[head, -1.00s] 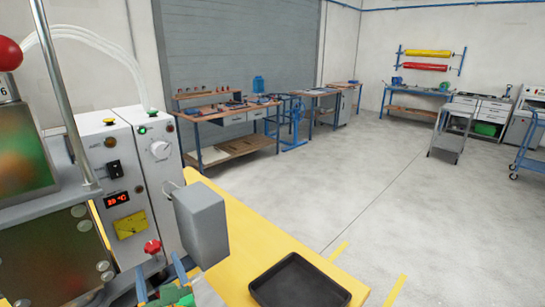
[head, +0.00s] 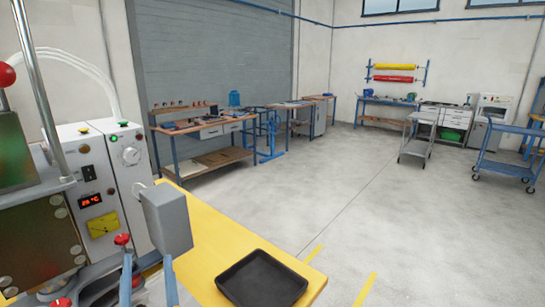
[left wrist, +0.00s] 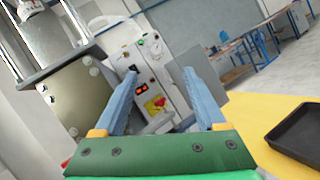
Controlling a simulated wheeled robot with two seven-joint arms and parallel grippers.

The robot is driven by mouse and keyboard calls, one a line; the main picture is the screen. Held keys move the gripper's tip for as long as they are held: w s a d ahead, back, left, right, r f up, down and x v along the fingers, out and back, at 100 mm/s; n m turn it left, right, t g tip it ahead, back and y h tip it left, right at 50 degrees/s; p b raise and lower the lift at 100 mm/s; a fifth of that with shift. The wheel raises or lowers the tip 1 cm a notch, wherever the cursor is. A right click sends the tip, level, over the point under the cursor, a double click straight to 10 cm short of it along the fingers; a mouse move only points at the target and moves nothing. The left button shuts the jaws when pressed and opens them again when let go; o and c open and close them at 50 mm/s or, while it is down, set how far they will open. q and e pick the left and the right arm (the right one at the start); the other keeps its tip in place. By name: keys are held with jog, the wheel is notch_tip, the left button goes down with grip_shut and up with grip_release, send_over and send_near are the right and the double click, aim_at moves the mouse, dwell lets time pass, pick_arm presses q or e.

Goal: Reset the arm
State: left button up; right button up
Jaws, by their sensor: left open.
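My right gripper is in neither view.
A yellow table (head: 215,230) carries a black tray (head: 262,279) at its front right. A grey box (head: 166,218) sticks out beside the machine, close to the gripper. Workbenches (head: 205,132) and carts (head: 508,150) stand far back. The grey floor between is clear.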

pick_arm(q)
jog(key=s+d+f+m+h, duration=0.2)
jog(key=s+d+m+h, duration=0.1)
jog(key=d+m+h, duration=1.55)
jog(key=s+a+f+m+g+y, duration=0.15)
jog(key=s+f+m+g, duration=0.25)
jog(key=f+m+g, duration=0.55)
jog(key=s+a+f+m+g+y, duration=0.8)
jog(key=s+a+f, duration=0.3)
jog(key=s+f, duration=0.4)
notch_tip(320, 180, down, 17)
jog(key=s+m, duration=0.1)
jog(key=s+a+f+g, duration=0.1)
jog(key=s+a+f, duration=0.1)
jog(key=s+f, duration=0.9)
jog(key=shift+s+a, duration=0.3)
jog(key=shift+s, duration=0.5)
